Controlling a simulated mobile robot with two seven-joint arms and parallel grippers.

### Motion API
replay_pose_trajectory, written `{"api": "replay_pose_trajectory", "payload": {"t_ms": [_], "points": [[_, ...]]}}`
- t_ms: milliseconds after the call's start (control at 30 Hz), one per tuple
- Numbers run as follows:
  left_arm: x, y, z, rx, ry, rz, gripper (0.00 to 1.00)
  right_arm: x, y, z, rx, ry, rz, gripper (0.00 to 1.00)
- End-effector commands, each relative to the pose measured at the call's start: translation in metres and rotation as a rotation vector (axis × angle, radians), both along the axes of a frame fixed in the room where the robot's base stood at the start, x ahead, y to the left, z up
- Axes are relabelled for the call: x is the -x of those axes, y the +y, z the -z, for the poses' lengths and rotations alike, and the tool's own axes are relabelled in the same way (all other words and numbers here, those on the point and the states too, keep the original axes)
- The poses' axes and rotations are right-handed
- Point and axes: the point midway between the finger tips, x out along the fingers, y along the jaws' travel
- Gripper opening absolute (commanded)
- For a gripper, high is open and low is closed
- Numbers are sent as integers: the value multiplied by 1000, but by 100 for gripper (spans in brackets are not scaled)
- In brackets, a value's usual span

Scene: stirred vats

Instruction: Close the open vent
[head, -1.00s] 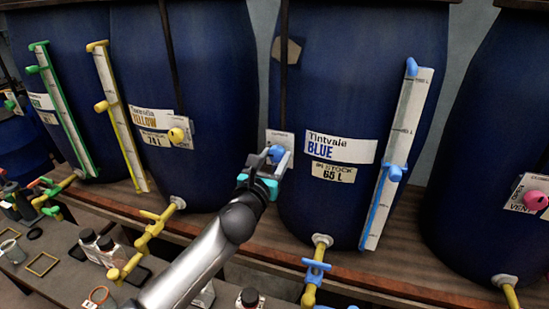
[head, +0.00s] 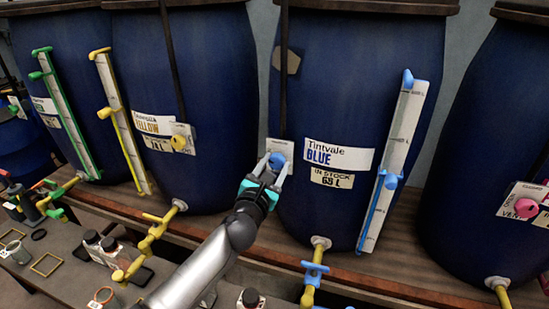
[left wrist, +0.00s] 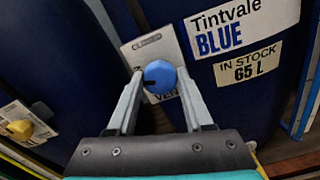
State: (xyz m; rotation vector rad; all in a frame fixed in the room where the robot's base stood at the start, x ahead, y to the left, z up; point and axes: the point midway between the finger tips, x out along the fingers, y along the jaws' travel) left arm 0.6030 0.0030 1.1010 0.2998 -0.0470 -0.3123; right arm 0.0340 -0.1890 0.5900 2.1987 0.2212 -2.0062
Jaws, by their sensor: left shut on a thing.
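The blue vent knob (head: 277,161) sits on a small pale plate (head: 281,146) on the front of the vat labelled Tintvale BLUE (head: 375,90). My left gripper (head: 268,170) is at the knob with its fingers on either side of it, shut on it. In the left wrist view the blue knob (left wrist: 160,77) lies between the two fingertips, with a dark mark on its face. The plate behind it (left wrist: 150,50) carries lettering that is partly hidden by the knob and fingers. My right gripper is not in view.
The yellow vat's vent knob (head: 179,142) is to the left, and a pink knob (head: 526,207) is on the right vat. Blue sight gauge (head: 397,155) and blue tap (head: 315,267) are on the blue vat. Bottles and frames crowd the lower bench at left.

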Motion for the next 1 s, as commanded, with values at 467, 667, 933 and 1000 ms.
{"api": "replay_pose_trajectory", "payload": {"t_ms": [467,667,933,1000], "points": [[1,-1,1,-432,-135,1,0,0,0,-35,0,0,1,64],[1,-1,2,-613,-194,2,0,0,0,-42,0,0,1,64],[1,-1,2,-853,-273,2,0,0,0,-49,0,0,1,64],[1,-1,3,-912,-291,3,0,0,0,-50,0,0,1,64]]}}
